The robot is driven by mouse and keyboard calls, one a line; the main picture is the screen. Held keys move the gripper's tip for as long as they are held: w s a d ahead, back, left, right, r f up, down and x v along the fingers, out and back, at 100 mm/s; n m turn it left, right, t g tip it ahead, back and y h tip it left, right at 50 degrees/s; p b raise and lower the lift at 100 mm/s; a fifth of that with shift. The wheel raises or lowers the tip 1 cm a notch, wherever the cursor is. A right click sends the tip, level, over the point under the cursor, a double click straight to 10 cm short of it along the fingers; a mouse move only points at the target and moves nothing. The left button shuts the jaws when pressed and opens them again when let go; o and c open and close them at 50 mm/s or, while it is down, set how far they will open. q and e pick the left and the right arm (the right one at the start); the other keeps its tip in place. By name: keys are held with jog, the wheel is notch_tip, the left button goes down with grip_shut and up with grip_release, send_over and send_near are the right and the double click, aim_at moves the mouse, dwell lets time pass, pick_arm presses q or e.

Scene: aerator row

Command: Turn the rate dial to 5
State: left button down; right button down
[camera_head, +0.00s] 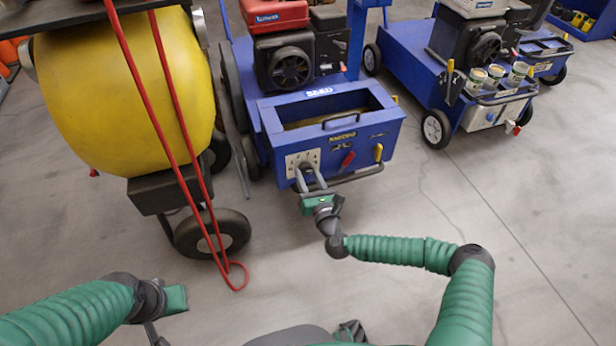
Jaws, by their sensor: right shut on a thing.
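The blue aerator (370,128) stands in the middle, with an open seed box and a red-topped engine. A pale square dial plate (293,160) is on the left of its front face. The rate dial (305,165) sits on this plate, mostly hidden by my gripper's fingers. My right gripper (307,173) reaches up to the plate and is shut on the dial. The number the dial points to is too small to read. My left gripper (160,335) is low at the left, away from the machine, its fingers partly out of frame.
A red lever (347,160) and a yellow lever (378,151) are right of the dial. A black handle bar (350,176) runs below them. A yellow drum machine (125,90) with hanging red cord stands at left. Another blue machine (410,75) stands at right. The floor between is clear.

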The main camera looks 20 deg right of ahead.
jog(key=shift+f, duration=0.2)
jog(key=c, duration=1.1)
grip_release()
jog(key=shift+f, duration=0.1)
jog(key=shift+o, duration=1.1)
jog(key=shift+r, duration=0.2)
jog(key=s+p, duration=0.6)
jog(key=s, duration=1)
jog(key=shift+s+d+p, duration=0.3)
jog(key=shift+s+p, duration=0.1)
jog(key=shift+f, duration=0.1)
